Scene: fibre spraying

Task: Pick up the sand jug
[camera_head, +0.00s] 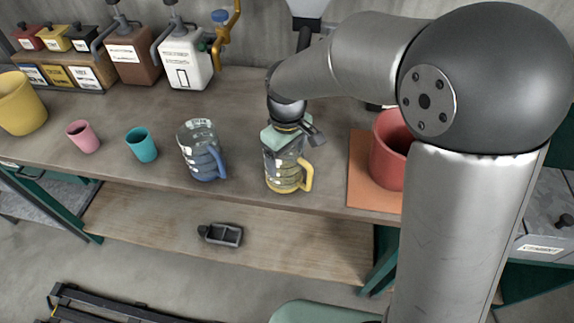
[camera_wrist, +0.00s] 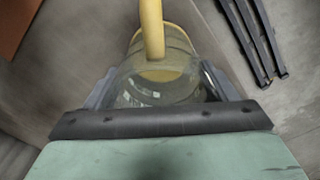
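A clear jug with yellow contents and a yellow handle (camera_head: 284,178) stands upright near the front edge of the workbench; I take it as the sand jug. Its rim and handle also show in the wrist view (camera_wrist: 160,88). My gripper (camera_head: 290,141) is right at its top, with one finger sticking out to the right. In the wrist view my gripper (camera_wrist: 162,90) has a finger on each side of the jug, spread about its width; firm contact on both sides does not show. A similar jug with blue contents and a blue handle (camera_head: 204,160) stands to the left.
A teal cup (camera_head: 141,146), a pink cup (camera_head: 83,137) and a yellow bucket (camera_head: 20,104) stand further left on the bench (camera_head: 240,100). A red pot (camera_head: 388,150) on an orange board (camera_head: 360,180) is close on the right. Pump containers (camera_head: 186,58) line the back.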

